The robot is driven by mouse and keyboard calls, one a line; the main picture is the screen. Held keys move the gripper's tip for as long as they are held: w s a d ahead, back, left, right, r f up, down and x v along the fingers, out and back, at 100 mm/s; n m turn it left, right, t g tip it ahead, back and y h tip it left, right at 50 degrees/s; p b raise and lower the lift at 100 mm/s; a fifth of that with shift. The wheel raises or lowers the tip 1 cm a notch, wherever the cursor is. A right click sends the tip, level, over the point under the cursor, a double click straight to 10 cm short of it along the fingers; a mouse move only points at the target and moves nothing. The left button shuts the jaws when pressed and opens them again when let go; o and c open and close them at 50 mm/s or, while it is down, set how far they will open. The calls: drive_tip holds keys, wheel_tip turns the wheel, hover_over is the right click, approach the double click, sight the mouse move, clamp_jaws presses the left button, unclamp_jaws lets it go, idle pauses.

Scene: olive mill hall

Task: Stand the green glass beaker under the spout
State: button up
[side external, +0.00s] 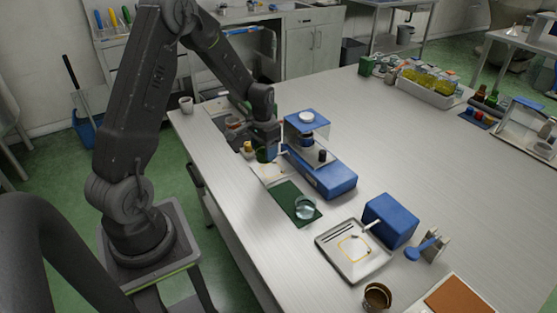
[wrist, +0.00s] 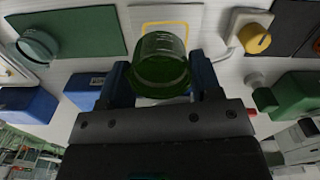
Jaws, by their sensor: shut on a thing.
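My gripper (wrist: 160,80) is shut on the green glass beaker (wrist: 162,65), which is upright between its blue fingers. In the side view the beaker (side external: 265,155) is partly covered by my gripper (side external: 266,145). It is close to a white plate (side external: 272,175) with a yellow outlined square; the plate (wrist: 193,14) also shows beyond the beaker in the wrist view. I cannot tell whether the beaker touches the plate.
A clear glass beaker (side external: 305,208) stands on a dark green mat (side external: 286,195). A blue-based device (side external: 335,180) stands right beside my gripper. A yellow knob (wrist: 257,38) and a green box (wrist: 298,95) are at right in the wrist view. The table's far middle is clear.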

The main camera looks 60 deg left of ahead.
drive_tip(key=shift+s+a+f, duration=0.1)
drive_tip(key=shift+a, duration=0.25)
drive_tip(key=shift+f, duration=2.9)
drive_tip(key=shift+w+f, duration=0.15)
drive_tip(key=shift+w, duration=1.35)
drive_tip(key=shift+w, duration=0.1)
drive_tip(key=o, duration=1.1)
